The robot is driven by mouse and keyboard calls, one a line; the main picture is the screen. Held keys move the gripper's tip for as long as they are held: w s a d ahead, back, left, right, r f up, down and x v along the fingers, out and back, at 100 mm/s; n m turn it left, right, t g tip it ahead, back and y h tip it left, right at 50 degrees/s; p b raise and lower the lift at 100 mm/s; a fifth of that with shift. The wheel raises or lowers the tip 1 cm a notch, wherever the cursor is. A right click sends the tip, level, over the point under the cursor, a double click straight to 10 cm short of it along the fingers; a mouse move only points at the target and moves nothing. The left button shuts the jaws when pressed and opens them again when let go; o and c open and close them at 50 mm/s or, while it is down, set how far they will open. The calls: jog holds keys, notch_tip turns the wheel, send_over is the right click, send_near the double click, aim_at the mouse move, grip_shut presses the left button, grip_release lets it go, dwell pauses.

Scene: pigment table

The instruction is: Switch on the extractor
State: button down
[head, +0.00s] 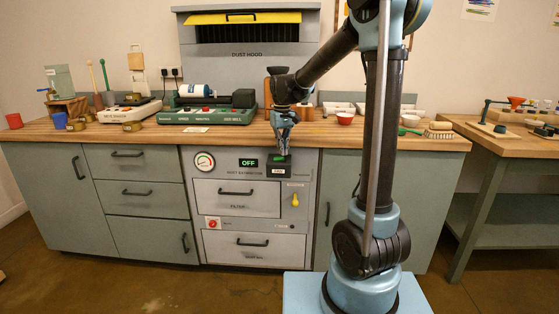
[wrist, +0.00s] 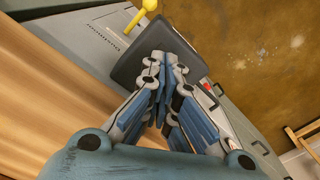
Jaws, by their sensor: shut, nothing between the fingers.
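The dust extractor (head: 227,173) is a grey panel unit built into the bench front below the dust hood. Its display (head: 248,162) reads OFF in green on black. To the right is a dark switch box (head: 278,169) with a green part at its top and a pale label. My gripper (head: 284,151) points down, just above or at the box's top; contact cannot be told. In the wrist view my gripper (wrist: 164,60) is shut and empty, with its tips over a dark square cover (wrist: 143,48), apparently the box. The box face is hidden there.
A yellow lever (head: 295,200) sits below right of the box, and a round gauge (head: 205,162) is at the left. The wooden bench top (head: 160,134) holds a green roller machine (head: 208,112) and several bowls. The floor in front is clear.

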aim_at(282, 158)
jog(key=shift+f, duration=1)
dwell(0.7)
jog(key=shift+r, duration=3.5)
jog(key=shift+s+d, duration=0.3)
jog(key=shift+d, duration=0.05)
jog(key=s+d+f+m+t, duration=0.1)
jog(key=s+d+f+m, duration=0.15)
jog(key=s+d, duration=0.75)
jog(key=s+d+f+m+t, duration=0.1)
jog(key=s+d+f, duration=0.2)
jog(key=s+d, duration=0.75)
jog(key=s+f+m, duration=0.2)
jog(key=s+f, duration=0.6)
jog(key=s, duration=0.2)
jog(key=shift+s+d+f, duration=0.15)
jog(key=shift+s+f, duration=0.15)
jog(key=shift+f, duration=0.1)
